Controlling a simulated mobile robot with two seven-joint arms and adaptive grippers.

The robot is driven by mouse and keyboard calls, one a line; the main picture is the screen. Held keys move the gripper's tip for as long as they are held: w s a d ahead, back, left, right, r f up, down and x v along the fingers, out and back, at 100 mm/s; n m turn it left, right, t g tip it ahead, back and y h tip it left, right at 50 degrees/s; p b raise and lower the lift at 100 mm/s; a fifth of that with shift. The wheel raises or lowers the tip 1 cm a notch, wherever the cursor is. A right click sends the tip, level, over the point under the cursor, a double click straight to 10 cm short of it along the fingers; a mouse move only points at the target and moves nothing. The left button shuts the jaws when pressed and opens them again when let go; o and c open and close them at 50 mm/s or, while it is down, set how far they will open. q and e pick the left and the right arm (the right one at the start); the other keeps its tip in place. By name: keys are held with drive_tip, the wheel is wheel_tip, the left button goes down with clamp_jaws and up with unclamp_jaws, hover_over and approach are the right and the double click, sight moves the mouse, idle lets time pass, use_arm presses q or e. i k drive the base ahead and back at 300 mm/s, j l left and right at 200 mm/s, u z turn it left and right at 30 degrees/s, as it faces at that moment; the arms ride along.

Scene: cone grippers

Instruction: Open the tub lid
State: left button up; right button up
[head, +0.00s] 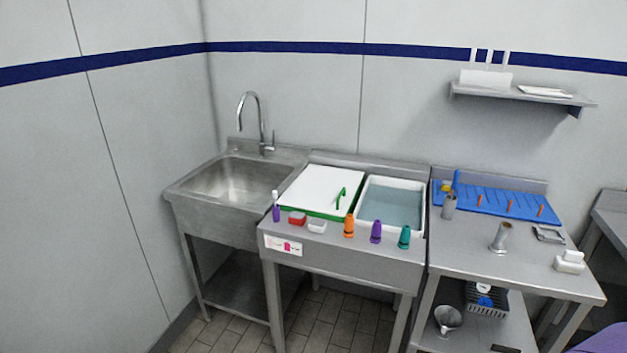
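A tub with a green rim (303,212) is set in the middle steel bench. Its flat white lid (318,187) lies over it and looks shut, with no gap that I can make out. A green upright handle (340,197) stands near the right side of the lid. Right beside it is an uncovered white basin (421,192) holding bluish water (388,206). Neither of my grippers shows in the head view, so nothing is seen touching the lid or handle.
A steel sink (240,178) with a tall tap (258,115) stands left. Along the bench's front edge stand a purple-and-white bottle (276,208), a red item (297,218), and orange (349,226), purple (376,232) and teal (404,237) pieces. A blue mat (500,198) lies on the right table.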

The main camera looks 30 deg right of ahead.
sight(323, 189)
drive_tip(key=i+u, duration=0.25)
drive_tip(key=i, duration=0.55)
drive_tip(key=i+l+u, duration=0.25)
drive_tip(key=i, duration=0.5)
drive_tip(key=i+j+z, duration=0.15)
drive_tip(key=i+z, duration=0.2)
drive_tip(key=i+j+z, duration=0.4)
drive_tip(key=i+z, duration=0.1)
drive_tip(key=z, duration=1.65)
